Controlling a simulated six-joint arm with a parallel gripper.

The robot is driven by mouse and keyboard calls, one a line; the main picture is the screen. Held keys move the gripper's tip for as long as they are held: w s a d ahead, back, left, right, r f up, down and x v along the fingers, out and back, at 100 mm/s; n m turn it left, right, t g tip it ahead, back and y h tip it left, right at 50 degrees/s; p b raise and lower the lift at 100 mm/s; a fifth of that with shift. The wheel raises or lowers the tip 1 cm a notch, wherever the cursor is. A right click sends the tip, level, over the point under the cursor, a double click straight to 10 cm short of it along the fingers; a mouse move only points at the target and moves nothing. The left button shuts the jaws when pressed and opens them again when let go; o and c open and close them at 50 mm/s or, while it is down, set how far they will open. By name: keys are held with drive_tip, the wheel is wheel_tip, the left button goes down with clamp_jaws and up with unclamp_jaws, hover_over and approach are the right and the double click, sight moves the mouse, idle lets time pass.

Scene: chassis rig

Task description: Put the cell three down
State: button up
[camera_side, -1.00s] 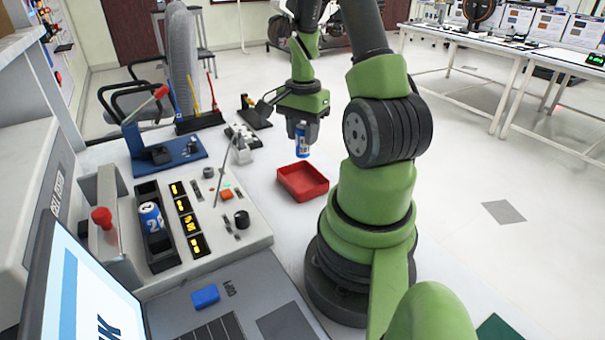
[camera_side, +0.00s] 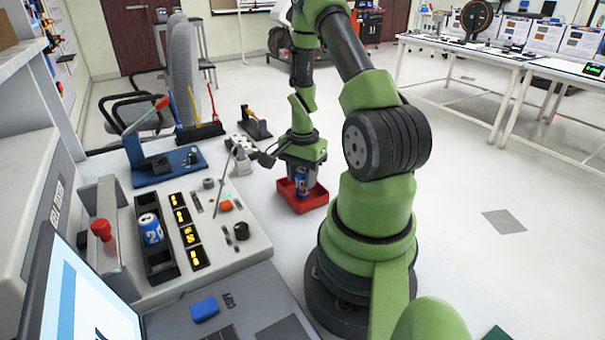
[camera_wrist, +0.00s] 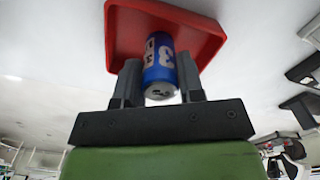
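The blue and white cell three (camera_wrist: 160,66), marked with a 3, is between the fingers of my gripper (camera_wrist: 157,82) in the wrist view. My gripper is shut on it. In the side view my gripper (camera_side: 302,178) points down over the red tray (camera_side: 312,203), and the cell (camera_side: 301,184) is upright inside the tray's outline. The red tray also shows behind the cell in the wrist view (camera_wrist: 205,40). I cannot tell whether the cell touches the tray floor.
Another blue and white cell (camera_side: 150,229), marked 2, stands in a black slot of the grey console (camera_side: 255,245) at left. A blue fixture (camera_side: 165,165) and small white device (camera_side: 240,145) stand behind. Floor is free right of the arm.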

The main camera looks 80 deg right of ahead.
sight(302, 170)
drive_tip(key=o, duration=0.3)
drive_tip(key=shift+o, duration=0.2)
drive_tip(key=shift+r, duration=0.15)
wheel_tip(302, 170, up, 12)
drive_tip(key=w+a+r+n+t+h, duration=0.1)
drive_tip(key=w+a+r+n+t, duration=0.1)
drive_tip(key=w+a+r+n, duration=0.25)
drive_tip(key=w+a+r+n+t, duration=0.1)
drive_tip(key=a+r+n, duration=0.2)
drive_tip(key=a+r, duration=0.3)
drive_tip(key=s+a+r+n+t+y, duration=0.1)
drive_tip(key=s+a+r+n+t, duration=0.1)
drive_tip(key=a+n, duration=0.3)
drive_tip(key=s+a+r+n+t+y, duration=0.2)
drive_tip(key=s+a+n, duration=0.2)
drive_tip(key=a, duration=0.5)
drive_tip(key=shift+a+r+n, duration=0.15)
drive_tip(key=shift+r+n, duration=0.25)
drive_tip(key=shift+n, duration=0.15)
